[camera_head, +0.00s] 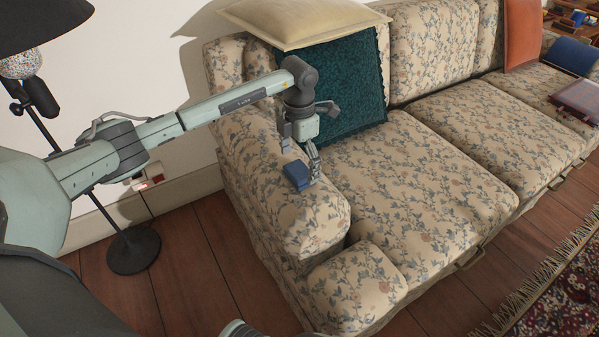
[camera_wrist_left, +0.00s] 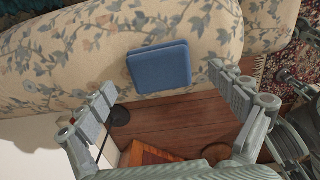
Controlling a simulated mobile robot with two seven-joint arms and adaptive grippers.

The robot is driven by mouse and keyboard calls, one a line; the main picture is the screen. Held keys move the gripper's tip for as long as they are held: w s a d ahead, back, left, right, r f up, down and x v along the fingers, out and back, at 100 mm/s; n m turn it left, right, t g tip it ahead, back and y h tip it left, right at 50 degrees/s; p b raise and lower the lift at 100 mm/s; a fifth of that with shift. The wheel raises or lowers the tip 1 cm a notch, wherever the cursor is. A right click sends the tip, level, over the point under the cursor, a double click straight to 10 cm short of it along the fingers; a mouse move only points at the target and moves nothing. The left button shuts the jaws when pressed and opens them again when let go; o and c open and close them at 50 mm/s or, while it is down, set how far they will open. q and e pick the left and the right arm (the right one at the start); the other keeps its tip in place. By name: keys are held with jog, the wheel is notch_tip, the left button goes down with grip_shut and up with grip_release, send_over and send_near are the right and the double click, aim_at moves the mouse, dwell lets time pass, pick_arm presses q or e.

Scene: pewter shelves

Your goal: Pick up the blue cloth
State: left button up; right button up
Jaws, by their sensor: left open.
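The blue cloth (camera_head: 297,175) is a small folded square lying on top of the sofa's near armrest. In the left wrist view the cloth (camera_wrist_left: 159,67) lies on the floral fabric, ahead of and between the two fingers. My left gripper (camera_head: 302,152) is above the armrest, close over the cloth. Its fingers (camera_wrist_left: 172,107) are spread wide with nothing between them. In the head view one finger comes down beside the cloth's right edge; whether it touches cannot be told. My right gripper is not seen in the head view.
The floral sofa (camera_head: 433,163) has a teal cushion (camera_head: 345,85), a cream cushion (camera_head: 300,20) and an orange cushion (camera_head: 522,35). A dark floor lamp (camera_head: 133,250) stands left of the armrest. A blue item (camera_head: 570,56) and a reddish book (camera_head: 578,100) lie at the far end.

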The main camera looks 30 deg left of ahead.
pick_arm(q)
jog(key=shift+f, duration=0.85)
jog(key=c, duration=1.2)
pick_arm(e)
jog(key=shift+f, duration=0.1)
pick_arm(q)
jog(key=shift+r, duration=0.5)
jog(key=r, duration=0.3)
jog(key=shift+s+r, duration=0.25)
jog(key=shift+s, duration=0.05)
jog(key=s+r, duration=0.2)
jog(key=s, duration=0.1)
jog(key=s+a+r, duration=0.1)
jog(key=s+r, duration=0.1)
jog(key=s, duration=0.2)
jog(key=s+a+r+b, duration=0.1)
jog(key=s+r, duration=0.1)
jog(key=s, duration=0.2)
jog(key=shift+r, duration=0.3)
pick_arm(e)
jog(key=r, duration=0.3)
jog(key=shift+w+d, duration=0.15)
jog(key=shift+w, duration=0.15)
